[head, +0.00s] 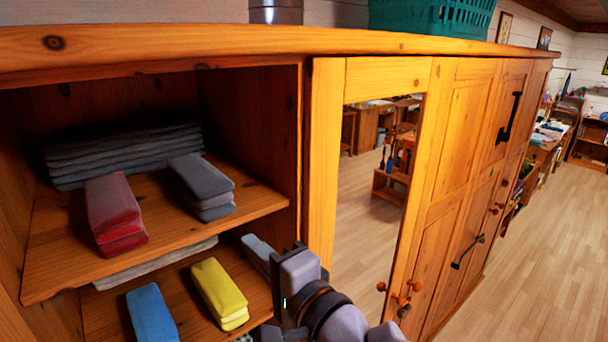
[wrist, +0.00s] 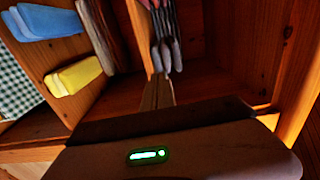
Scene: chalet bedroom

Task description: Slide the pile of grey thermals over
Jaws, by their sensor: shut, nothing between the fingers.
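The pile of grey thermals (head: 203,187), a small folded stack, lies on the upper shelf (head: 250,205) toward its right front. In the wrist view the grey pile (wrist: 167,45) shows just beyond the fingertips. My gripper (head: 252,243) is in front of the cabinet, below and to the right of the pile in the head view. In the wrist view my gripper (wrist: 157,88) has its fingers together, empty and pointing toward the pile. I cannot tell whether they touch it.
A red pile (head: 115,213) lies left of the grey one, with a wide dark grey stack (head: 125,153) behind. Blue (head: 151,313) and yellow (head: 220,290) piles lie on the shelf below. The cabinet's side wall (head: 252,130) bounds the shelf at right, with bare board before it.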

